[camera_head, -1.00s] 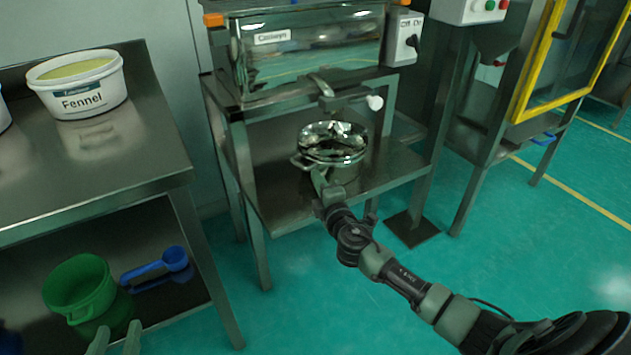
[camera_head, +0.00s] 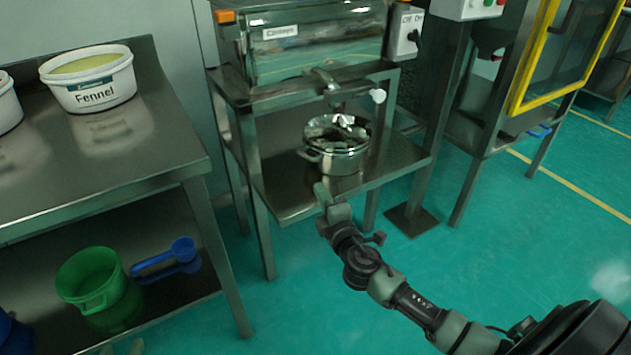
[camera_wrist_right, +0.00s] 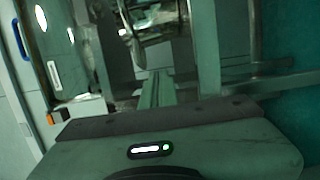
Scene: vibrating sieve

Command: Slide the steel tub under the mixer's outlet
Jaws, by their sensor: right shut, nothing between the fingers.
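The shiny steel tub (camera_head: 340,162), with a side handle, stands upright on the lower shelf of the mixer's stand. The mixer (camera_head: 310,50) has its outlet (camera_head: 328,88) above the tub, over its back half as seen in the head view. My right gripper (camera_head: 321,192) is shut and empty, in front of the tub and apart from it. The shut fingers (camera_wrist_right: 157,90) also show in the right wrist view, with shiny metal, apparently the tub (camera_wrist_right: 152,22), beyond them. Only the separated fingertips of my left gripper (camera_head: 122,349) show at the bottom left edge.
The shelf (camera_head: 285,200) has bare room in front of the tub. A steel table (camera_head: 150,145) at left carries a Fennel bucket (camera_head: 100,92); a green bucket (camera_head: 90,280) and blue scoop (camera_head: 170,258) lie below. A yellow-framed machine (camera_head: 520,90) stands right.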

